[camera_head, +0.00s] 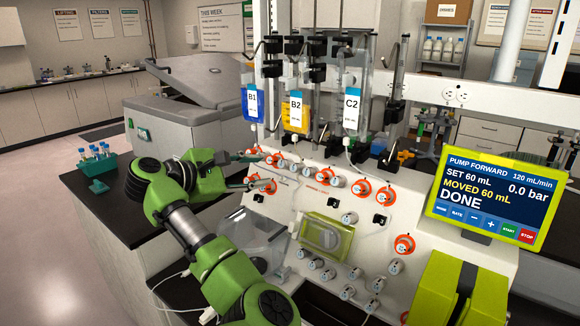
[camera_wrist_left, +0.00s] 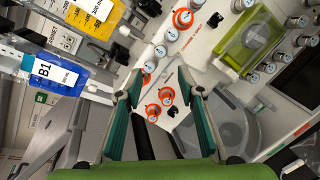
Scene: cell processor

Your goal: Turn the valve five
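The valves are small round knobs with white caps on the sloping white panel (camera_head: 300,205); some have orange rings. An upper row includes orange-ringed valves (camera_head: 272,158) and (camera_head: 364,186) with plain ones between. The valve numbers are too small to read, so I cannot tell which is valve five. My left gripper (camera_head: 257,168) is at the panel's left end, fingers pointing at the orange-ringed valves there. In the left wrist view the gripper (camera_wrist_left: 160,81) is open and empty, with an orange-ringed valve (camera_wrist_left: 166,95) between and beyond its fingers. My right gripper is not in view.
Bags B1 (camera_head: 253,104), B2 (camera_head: 295,112) and C2 (camera_head: 352,108) hang above the panel. A green-framed screen (camera_head: 490,196) reading DONE stands at right. A clear bowl (camera_head: 252,240) sits below the gripper. A teal tube rack (camera_head: 97,161) stands on the left counter.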

